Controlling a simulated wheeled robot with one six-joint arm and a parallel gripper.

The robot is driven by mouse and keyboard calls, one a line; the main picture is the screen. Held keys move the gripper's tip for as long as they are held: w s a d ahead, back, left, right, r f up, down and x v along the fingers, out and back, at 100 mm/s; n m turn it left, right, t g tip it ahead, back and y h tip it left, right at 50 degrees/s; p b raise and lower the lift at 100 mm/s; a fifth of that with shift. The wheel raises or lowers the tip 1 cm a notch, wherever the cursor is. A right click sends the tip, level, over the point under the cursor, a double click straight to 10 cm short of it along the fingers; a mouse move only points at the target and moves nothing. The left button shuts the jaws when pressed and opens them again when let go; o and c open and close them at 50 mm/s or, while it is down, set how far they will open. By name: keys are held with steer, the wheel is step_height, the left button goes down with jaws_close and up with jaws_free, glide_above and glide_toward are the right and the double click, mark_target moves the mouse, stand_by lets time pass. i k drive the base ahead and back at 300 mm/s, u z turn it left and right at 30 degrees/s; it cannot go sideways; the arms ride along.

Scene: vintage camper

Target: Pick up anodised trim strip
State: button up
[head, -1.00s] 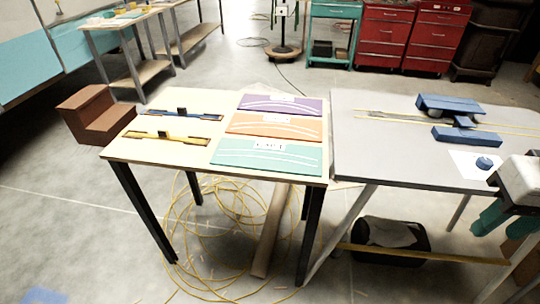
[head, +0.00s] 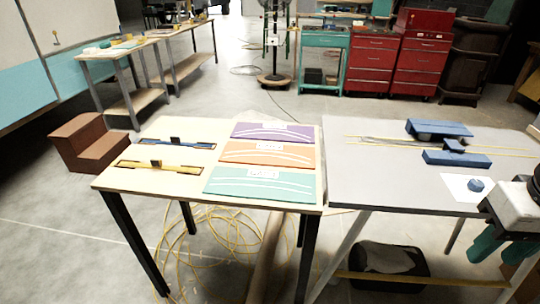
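A thin, silvery-grey strip (head: 392,141), which looks like the anodised trim strip, lies flat on the grey table (head: 350,184) at right, beside two long yellow lines. Its right end runs towards a raised blue block (head: 440,129); I cannot tell whether it passes under it. A lower blue block (head: 470,161) stands in front. Two other long pieces, one blue with a dark block (head: 205,145) and one yellow with a dark block (head: 185,169), lie on the pale wooden table at left.
Purple (head: 300,133), orange (head: 298,153) and teal (head: 300,183) labelled panels cover the right of the wooden table (head: 135,185). A white sheet (head: 456,189) bears a blue knob. Yellow cable (head: 225,240) coils on the floor.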

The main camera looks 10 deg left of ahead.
mark_target(156, 164)
steer(key=u, duration=1.15)
steer(key=k, duration=0.3)
steer(key=u, duration=0.55)
steer(key=i, duration=1.3)
steer(key=z, duration=0.5)
